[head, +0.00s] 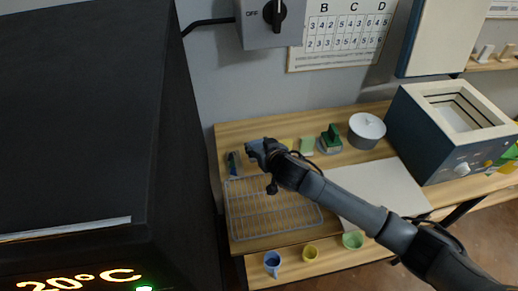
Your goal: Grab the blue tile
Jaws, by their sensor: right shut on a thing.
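My right gripper (262,152) reaches in from the lower right over the back left of the wooden bench. It is shut on a small bluish piece at its fingertips, which looks like the blue tile; the fingers and wrist hide most of it. A yellow tile (286,144) and a light green tile (307,146) lie in a row to the right of the gripper. My left gripper is not in view.
A wire rack (265,215) lies in front of the gripper. A dark blue and green item (234,163) is left of it. Cups, including a blue one (272,262), stand along the front.

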